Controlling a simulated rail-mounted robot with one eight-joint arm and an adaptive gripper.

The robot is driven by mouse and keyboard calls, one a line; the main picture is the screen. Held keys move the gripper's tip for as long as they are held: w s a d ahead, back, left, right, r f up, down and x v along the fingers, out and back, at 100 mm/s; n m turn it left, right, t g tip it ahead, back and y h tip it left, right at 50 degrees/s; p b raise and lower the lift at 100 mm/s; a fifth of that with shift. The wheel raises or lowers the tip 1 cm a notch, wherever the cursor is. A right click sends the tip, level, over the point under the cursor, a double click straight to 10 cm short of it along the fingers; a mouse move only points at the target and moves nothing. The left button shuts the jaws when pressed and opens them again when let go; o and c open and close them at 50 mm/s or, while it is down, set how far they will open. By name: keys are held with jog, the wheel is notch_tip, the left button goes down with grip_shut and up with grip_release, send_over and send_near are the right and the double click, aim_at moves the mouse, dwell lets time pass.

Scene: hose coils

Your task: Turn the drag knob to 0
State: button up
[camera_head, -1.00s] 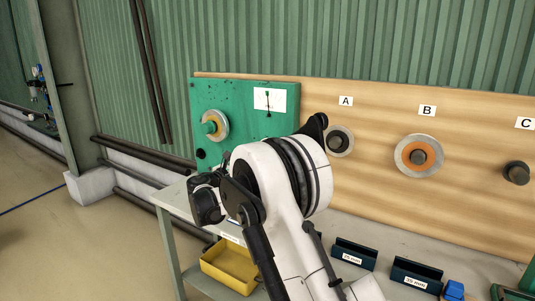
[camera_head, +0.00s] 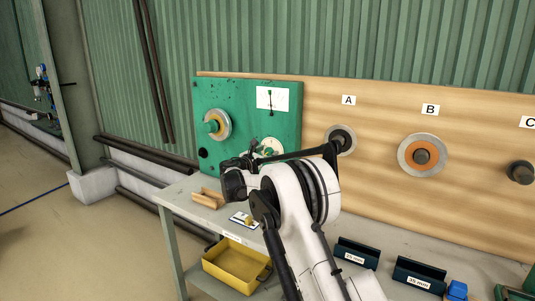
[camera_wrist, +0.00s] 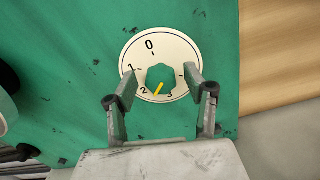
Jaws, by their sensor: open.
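The drag knob (camera_wrist: 162,76) is a small green knob with a yellow pointer line, at the middle of a round white dial (camera_wrist: 150,50) on the green panel (camera_wrist: 75,75). The dial carries the numbers 0 to 3. The yellow line points down and slightly left, between 2 and 3. My gripper (camera_wrist: 161,70) is open, with one finger on each side of the knob in the wrist view. Gaps show between fingers and knob, and I cannot tell how deep the fingertips reach. In the head view the dial (camera_head: 271,148) is partly hidden by my arm.
A larger spool with a green hub (camera_head: 214,125) is on the panel left of the dial. Reels marked A (camera_head: 342,139) and B (camera_head: 422,155) hang on the wooden board to the right. A yellow bin (camera_head: 236,268) and dark blue boxes (camera_head: 418,276) stand below.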

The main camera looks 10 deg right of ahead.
jog(key=shift+w+d, duration=0.1)
jog(key=shift+d, duration=0.05)
jog(key=c, duration=1.1)
